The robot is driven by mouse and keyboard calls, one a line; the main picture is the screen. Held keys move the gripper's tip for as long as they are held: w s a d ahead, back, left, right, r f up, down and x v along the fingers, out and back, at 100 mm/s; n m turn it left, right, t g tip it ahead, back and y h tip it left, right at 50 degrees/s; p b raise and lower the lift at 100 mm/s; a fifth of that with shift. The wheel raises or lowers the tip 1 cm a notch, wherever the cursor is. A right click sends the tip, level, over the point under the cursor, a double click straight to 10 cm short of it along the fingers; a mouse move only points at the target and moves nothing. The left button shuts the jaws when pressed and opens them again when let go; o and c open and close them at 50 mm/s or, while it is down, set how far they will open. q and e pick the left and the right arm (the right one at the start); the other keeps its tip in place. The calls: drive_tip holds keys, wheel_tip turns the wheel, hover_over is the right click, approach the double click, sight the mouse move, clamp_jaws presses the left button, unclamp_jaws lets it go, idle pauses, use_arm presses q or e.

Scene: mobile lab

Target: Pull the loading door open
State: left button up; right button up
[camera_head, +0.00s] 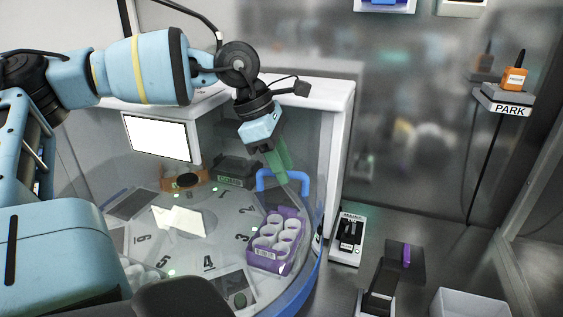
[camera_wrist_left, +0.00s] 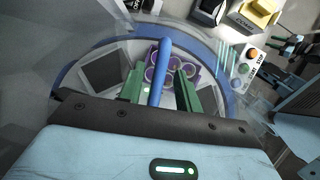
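The loading door (camera_head: 304,150) is a clear curved panel on the front of a white machine, and it carries a blue bar handle (camera_head: 298,178). My left gripper (camera_head: 281,172) has green fingers and reaches down to this handle. In the left wrist view, the handle (camera_wrist_left: 164,62) runs between the two fingers (camera_wrist_left: 160,88), which stand apart with gaps on both sides. The gripper looks open around the bar, not closed on it. Whether either finger touches the handle is hard to tell. My right gripper is not in view.
Behind the clear wall is a numbered round deck (camera_head: 208,245) with a purple rack (camera_head: 262,260) of several white-rimmed tubes. Right of the machine are a small switch box (camera_head: 349,238), a black device (camera_head: 383,285) and a white bin (camera_head: 470,303). An orange radio (camera_head: 514,78) sits on the PARK shelf.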

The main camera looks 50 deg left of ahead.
use_arm(q)
clamp_jaws()
